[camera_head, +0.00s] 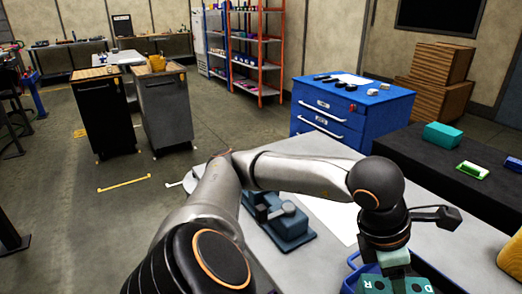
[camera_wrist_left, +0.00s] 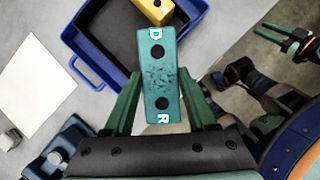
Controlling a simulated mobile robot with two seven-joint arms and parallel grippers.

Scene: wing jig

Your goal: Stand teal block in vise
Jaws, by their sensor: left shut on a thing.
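The teal block (camera_wrist_left: 161,82), marked D and R with two dark holes, is between the green fingers of my left gripper (camera_wrist_left: 160,95) in the left wrist view. My left gripper is shut on it. In the head view the block (camera_head: 396,286) shows at the bottom edge, below my left gripper (camera_head: 393,262), over the blue tray's area. The blue-grey vise (camera_head: 287,228) stands on the table to the left of the gripper. Part of the vise (camera_wrist_left: 55,150) shows at lower left in the left wrist view. What seems to be my right gripper (camera_wrist_left: 290,38) shows small at the right edge there.
A blue tray (camera_wrist_left: 85,50) with a yellow block (camera_wrist_left: 155,10) lies beyond the held block. White paper (camera_wrist_left: 35,85) lies on the grey table. A dark table (camera_head: 410,146) at right bears a teal box (camera_head: 442,135). A blue drawer cabinet (camera_head: 350,110) stands behind.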

